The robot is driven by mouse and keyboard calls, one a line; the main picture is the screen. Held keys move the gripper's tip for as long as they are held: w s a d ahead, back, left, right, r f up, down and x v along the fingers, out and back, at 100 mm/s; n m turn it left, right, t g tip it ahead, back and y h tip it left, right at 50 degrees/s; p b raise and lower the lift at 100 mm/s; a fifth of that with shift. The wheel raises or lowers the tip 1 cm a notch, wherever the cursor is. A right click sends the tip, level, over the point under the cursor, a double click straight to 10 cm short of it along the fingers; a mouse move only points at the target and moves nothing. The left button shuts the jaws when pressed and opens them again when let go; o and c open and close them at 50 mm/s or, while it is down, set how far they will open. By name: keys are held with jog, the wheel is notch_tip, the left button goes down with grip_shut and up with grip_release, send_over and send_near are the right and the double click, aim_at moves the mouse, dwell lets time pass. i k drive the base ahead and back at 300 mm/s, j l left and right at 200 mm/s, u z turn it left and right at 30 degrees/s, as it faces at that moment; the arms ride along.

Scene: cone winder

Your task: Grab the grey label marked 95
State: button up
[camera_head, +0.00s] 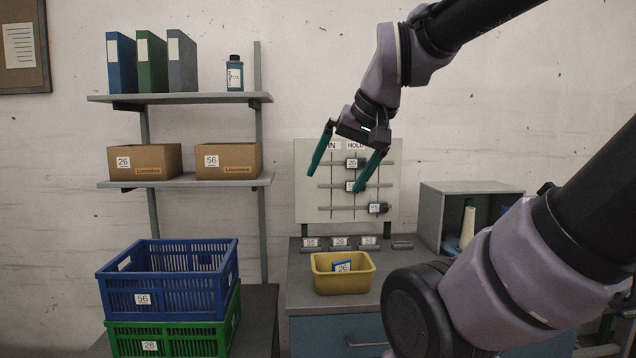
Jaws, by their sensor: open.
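A small grey label block (310,243) stands at the left of a row on the grey bench top (300,272); its number looks like 95, but is too small to read surely. Beside it are similar grey blocks, one that seems to read 26 (340,243) and one that seems to read 56 (368,242). A dark block (378,208) low on the board has a number I cannot read clearly. My gripper (337,181), with green fingers, is open and empty, pointing down in front of the board above the row. Its right finger partly covers a middle block.
A yellow bin (343,284) with a blue item marked 26 sits in front of the row. A white board (310,205) with rails stands behind. A grey open cabinet (430,217) is at right; blue (165,285) and green crates (165,340) are stacked at left.

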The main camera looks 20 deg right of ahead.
aim_at(307, 242)
jog(key=i+j+z, duration=0.3)
jog(key=j, duration=0.35)
jog(key=i+j+z, duration=0.15)
jog(key=i+j, duration=0.15)
jog(key=i+j+z, duration=0.15)
jog(key=j, duration=0.25)
jog(key=i+j+z, duration=0.15)
jog(key=j, duration=0.25)
jog(key=i+j+z, duration=0.15)
jog(key=j, duration=0.25)
